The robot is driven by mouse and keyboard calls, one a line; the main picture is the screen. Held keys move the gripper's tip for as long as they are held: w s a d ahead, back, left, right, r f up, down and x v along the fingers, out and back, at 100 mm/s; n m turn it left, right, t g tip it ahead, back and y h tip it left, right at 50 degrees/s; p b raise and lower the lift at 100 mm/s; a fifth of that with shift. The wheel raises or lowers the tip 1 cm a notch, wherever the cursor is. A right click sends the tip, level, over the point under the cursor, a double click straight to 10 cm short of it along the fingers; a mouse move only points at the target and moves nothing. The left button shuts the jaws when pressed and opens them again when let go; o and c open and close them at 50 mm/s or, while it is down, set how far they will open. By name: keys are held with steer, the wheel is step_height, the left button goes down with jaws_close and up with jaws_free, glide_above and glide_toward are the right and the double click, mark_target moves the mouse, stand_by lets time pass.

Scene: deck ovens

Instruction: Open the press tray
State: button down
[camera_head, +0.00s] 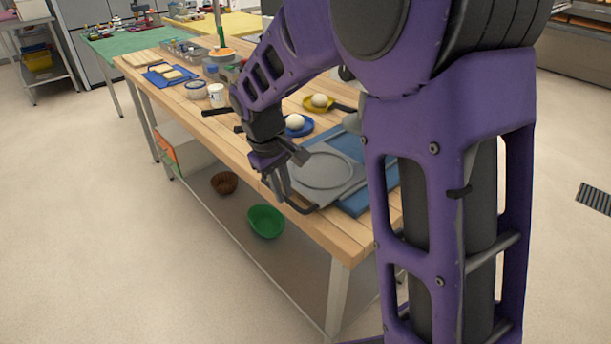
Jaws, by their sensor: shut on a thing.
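The press tray (318,173) is a flat grey plate with a round raised rim, lying near the front edge of the wooden table. A dark curved handle (302,208) sticks out at its front edge. My gripper (284,190) is at the front left of the tray, fingers pointing down, shut on the handle. The exact contact is small and partly covered by the fingers.
A blue board (357,202) lies beside and under the tray. White dough balls sit on a blue plate (306,129) and a yellow plate (335,105) behind it. A white cup (216,97) stands farther left. A green bowl (266,222) and brown basket (224,183) sit on the lower shelf.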

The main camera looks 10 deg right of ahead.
steer(key=shift+s+a+r, duration=0.1)
steer(key=shift+s+a, duration=0.4)
steer(key=shift+a, duration=0.35)
steer(key=shift+s+a, duration=0.5)
steer(key=shift+a, duration=0.3)
steer(key=c, duration=1.2)
jaws_free()
steer(key=shift+o, duration=0.2)
step_height(320, 180, up, 17)
steer(key=s+a+p, duration=0.2)
steer(key=p, duration=0.1)
steer(key=shift+a, duration=0.35)
